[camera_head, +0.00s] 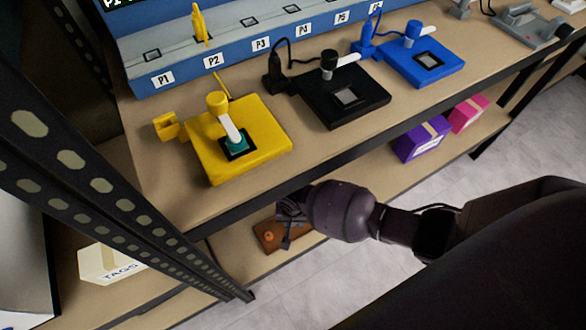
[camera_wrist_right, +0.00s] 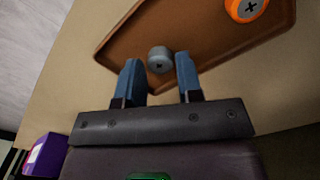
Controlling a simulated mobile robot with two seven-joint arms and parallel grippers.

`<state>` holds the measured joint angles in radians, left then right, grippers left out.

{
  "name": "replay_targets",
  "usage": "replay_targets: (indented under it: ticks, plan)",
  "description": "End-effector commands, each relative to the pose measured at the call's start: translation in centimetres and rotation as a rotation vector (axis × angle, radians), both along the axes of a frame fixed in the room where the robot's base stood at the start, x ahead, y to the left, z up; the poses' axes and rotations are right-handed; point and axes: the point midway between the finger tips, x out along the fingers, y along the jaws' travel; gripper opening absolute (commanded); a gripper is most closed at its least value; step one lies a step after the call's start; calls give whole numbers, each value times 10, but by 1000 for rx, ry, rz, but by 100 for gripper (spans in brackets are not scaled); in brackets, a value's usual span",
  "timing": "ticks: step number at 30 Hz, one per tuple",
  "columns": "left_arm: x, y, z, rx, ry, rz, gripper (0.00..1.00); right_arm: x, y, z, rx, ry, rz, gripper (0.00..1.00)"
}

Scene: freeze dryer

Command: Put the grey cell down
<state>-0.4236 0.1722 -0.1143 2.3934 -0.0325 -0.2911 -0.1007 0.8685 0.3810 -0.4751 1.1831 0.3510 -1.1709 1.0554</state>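The grey cell (camera_wrist_right: 159,60) is a short round piece with a dark cross mark on its end. In the right wrist view it is at the brown tray (camera_wrist_right: 120,42), near its edge, between and just beyond my fingertips. My right gripper (camera_wrist_right: 159,68) has its two blue fingers apart, with narrow gaps beside the cell; I cannot tell whether the cell touches the tray floor. In the head view my right gripper (camera_head: 291,207) is over the lower shelf by the tray (camera_head: 265,246), and the grey cell is hidden. My left gripper is out of view.
An orange cell (camera_wrist_right: 245,8) is in the tray. Yellow (camera_head: 265,130), black (camera_head: 370,105) and blue (camera_head: 445,70) devices stand on the upper shelf, whose front edge is close above my right gripper. Purple (camera_head: 420,142) and pink (camera_head: 468,113) boxes sit on the lower shelf.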

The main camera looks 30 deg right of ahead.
Motion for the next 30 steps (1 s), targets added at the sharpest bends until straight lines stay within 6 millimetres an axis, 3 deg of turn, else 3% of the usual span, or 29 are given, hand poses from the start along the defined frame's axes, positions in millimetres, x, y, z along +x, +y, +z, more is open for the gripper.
replay_targets:
  ticks: [1, 3, 14, 24, 30]
  plan:
    - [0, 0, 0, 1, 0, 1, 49, 0, 0, 0, 0, 0, 0, 41]
    - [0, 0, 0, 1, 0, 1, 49, 0, 0, 0, 1, 0, 0, 52]
    - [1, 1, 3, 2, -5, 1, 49, 1, 0, 7, 1, -3, 0, 52]
    - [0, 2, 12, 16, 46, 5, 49, 6, 1, 64, 2, -15, -1, 52]
    - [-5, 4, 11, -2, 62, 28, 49, 3, 1, 84, 1, -8, -1, 52]
